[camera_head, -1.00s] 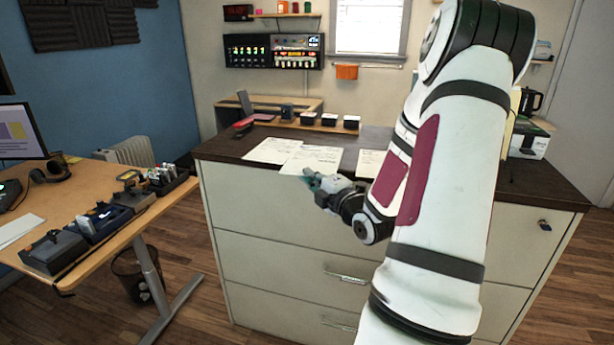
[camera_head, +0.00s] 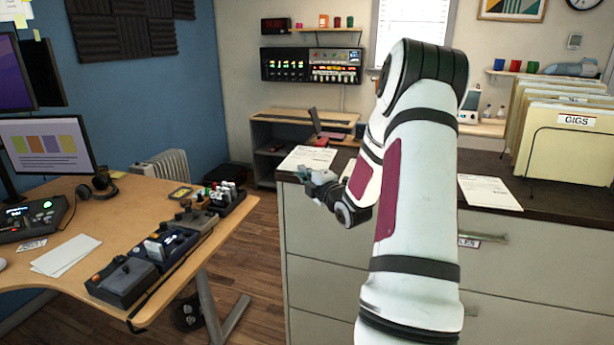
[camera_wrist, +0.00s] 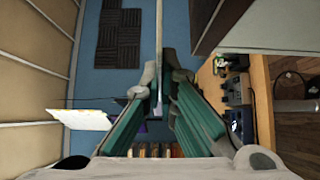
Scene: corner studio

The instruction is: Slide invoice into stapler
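My gripper (camera_head: 318,178) is at the cabinet's near left corner in the head view. A white printed sheet, apparently the invoice (camera_head: 304,157), extends from it toward the back. In the wrist view, the sheet (camera_wrist: 158,38) shows edge-on as a thin pale strip between the close-set fingertips of my gripper (camera_wrist: 159,80). The gripper looks shut on it. A red object, probably the stapler (camera_head: 318,141), shows beyond the sheet on the cabinet, partly hidden by the sheet and my arm. Its mouth cannot be made out, and it appears apart from the sheet.
The cabinet (camera_head: 325,245) carries another paper (camera_head: 490,191) and a folder rack (camera_head: 570,145) at right. A wooden desk (camera_head: 110,225) with pedals and a monitor (camera_head: 47,146) stands at left. Floor shows between desk and cabinet.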

